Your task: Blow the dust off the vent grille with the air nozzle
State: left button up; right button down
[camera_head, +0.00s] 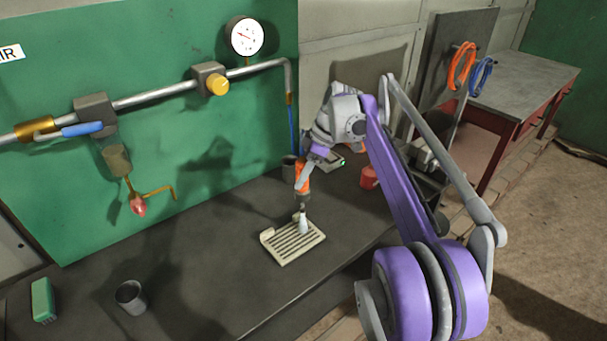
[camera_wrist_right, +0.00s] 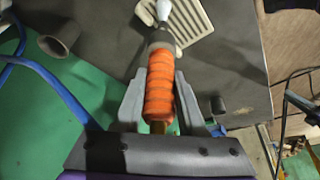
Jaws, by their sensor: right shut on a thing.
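The vent grille (camera_head: 283,249) is a cream slatted plate lying on the dark bench top. It also shows at the top of the right wrist view (camera_wrist_right: 191,18). My right gripper (camera_wrist_right: 160,100) is shut on the orange ribbed handle of the air nozzle (camera_wrist_right: 160,85). In the head view the nozzle (camera_head: 302,190) points down, its pale tip over the grille's right part. I cannot tell whether the tip touches the slats. No dust can be made out on the grille. My left gripper is not in view.
On the bench (camera_head: 215,265) stand a grey cup (camera_head: 131,297) and a green brush-like block (camera_head: 42,300). A red cup (camera_head: 369,177) is beyond the grille. The air pipe (camera_head: 160,94) with a gauge (camera_head: 246,37) runs along the green wall. Bench around the grille is clear.

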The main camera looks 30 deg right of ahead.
jog(key=shift+s+a, duration=0.15)
jog(key=shift+a, duration=1.95)
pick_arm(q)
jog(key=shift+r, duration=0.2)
pick_arm(e)
jog(key=a, duration=0.4)
jog(key=shift+s+a, duration=0.2)
jog(key=shift+a, duration=0.05)
dwell(0.7)
